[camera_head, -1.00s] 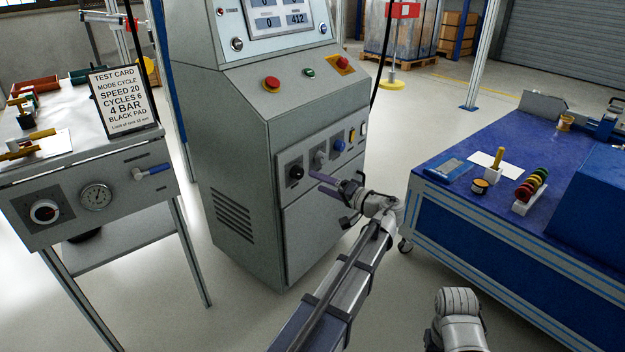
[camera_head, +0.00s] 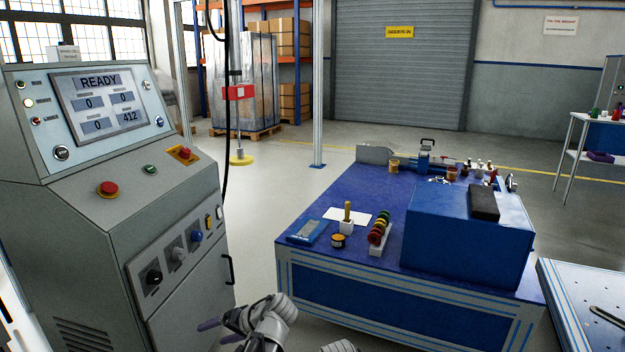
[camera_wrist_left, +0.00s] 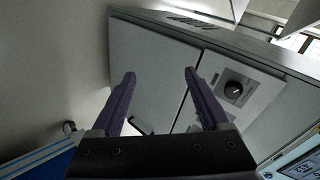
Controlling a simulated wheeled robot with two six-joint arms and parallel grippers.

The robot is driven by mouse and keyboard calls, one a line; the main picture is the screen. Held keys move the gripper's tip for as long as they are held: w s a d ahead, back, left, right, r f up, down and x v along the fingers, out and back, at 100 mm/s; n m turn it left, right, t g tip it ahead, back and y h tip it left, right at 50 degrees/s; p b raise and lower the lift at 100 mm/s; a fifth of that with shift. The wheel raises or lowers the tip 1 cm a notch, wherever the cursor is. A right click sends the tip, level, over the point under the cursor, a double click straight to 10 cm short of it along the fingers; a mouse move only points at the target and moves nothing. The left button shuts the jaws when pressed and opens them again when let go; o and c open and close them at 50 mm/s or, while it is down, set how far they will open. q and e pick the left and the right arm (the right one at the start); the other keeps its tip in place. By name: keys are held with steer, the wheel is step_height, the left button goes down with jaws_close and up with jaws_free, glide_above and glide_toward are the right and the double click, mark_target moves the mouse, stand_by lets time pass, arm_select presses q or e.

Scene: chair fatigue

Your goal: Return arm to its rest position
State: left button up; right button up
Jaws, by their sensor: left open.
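My left gripper (camera_head: 215,332) shows at the bottom of the head view, low in front of the grey control cabinet (camera_head: 185,285). In the left wrist view, its two purple fingers (camera_wrist_left: 158,85) stand wide apart with nothing between them. The cabinet front with a black knob (camera_wrist_left: 234,91) lies beyond the fingers in that view. Most of my left arm is cut off by the lower edge of the head view. A small grey piece of my other arm shows at the bottom edge; my right gripper is out of view.
A blue workbench (camera_head: 370,270) stands to the right, carrying a blue box (camera_head: 465,245), a rack of coloured rings (camera_head: 379,230) and a blue tray (camera_head: 308,231). The cabinet has a red button (camera_head: 108,189) and a door handle. Open floor lies between cabinet and bench.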

arm_select(q)
steer(key=s+d+f+m+g+h+p, duration=0.2)
steer(key=s+d+h, duration=0.3)
steer(key=s+d, duration=0.45)
steer(key=s+d+f+m+g+h+p, duration=0.1)
steer(key=s+d+f+m+h+p, duration=0.2)
steer(key=s+d, duration=0.6)
step_height(320, 180, up, 38)
steer(key=w+h+p, duration=0.1)
steer(key=p, duration=3.5)
steer(key=shift+w+d+r+n, duration=0.2)
steer(key=shift+d+n, duration=0.1)
steer(key=shift+d, duration=0.15)
